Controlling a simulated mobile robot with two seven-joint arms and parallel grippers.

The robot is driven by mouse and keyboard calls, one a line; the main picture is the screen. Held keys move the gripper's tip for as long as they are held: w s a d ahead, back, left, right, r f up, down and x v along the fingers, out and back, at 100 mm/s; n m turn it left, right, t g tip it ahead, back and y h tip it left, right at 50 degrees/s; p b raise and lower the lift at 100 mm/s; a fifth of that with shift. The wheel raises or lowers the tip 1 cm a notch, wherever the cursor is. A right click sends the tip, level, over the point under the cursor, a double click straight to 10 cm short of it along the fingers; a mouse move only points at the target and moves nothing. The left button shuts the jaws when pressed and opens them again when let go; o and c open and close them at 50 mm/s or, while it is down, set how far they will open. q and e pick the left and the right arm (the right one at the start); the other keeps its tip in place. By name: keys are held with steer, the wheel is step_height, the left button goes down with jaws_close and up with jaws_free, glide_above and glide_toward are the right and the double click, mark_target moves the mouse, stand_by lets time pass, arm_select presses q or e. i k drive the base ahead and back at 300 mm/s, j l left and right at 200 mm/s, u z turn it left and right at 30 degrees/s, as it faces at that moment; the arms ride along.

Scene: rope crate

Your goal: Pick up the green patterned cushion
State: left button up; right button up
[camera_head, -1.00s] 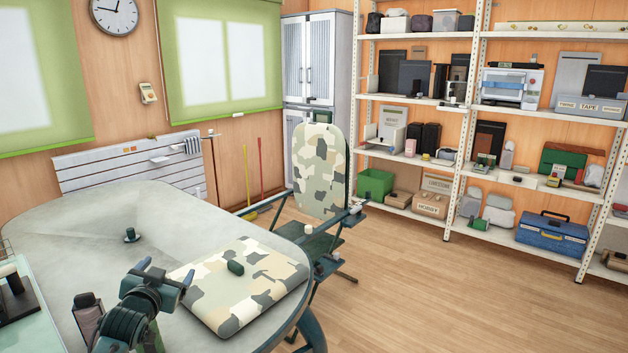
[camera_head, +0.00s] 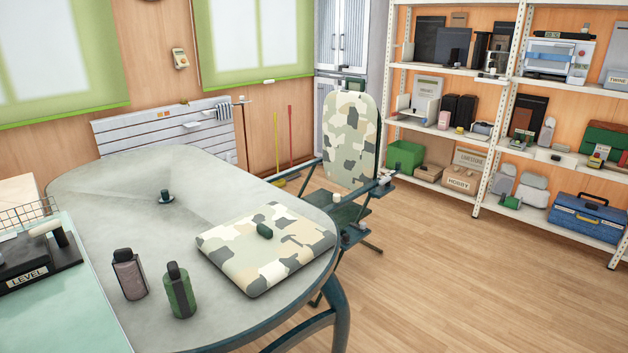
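The green patterned cushion (camera_head: 262,262), a flat square pad with a green, cream and grey camouflage print, lies on the grey table (camera_head: 110,205) near its right edge. A small dark green object (camera_head: 265,230) rests on top of it. The cushion is fully in view apart from the small patch under that object, and nothing touches its sides. Neither of my grippers is in view.
A dark bottle (camera_head: 129,274) and a green bottle (camera_head: 180,291) stand left of the cushion. A small dark knob (camera_head: 166,196) is further back. A chair with a camouflage back (camera_head: 351,138) stands behind the table. Open floor (camera_head: 470,290) lies to the right.

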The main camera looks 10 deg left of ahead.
mark_target(257, 249)
steer(key=i+l+u, duration=0.4)
steer(key=i+l, duration=0.45)
steer(key=l, duration=0.1)
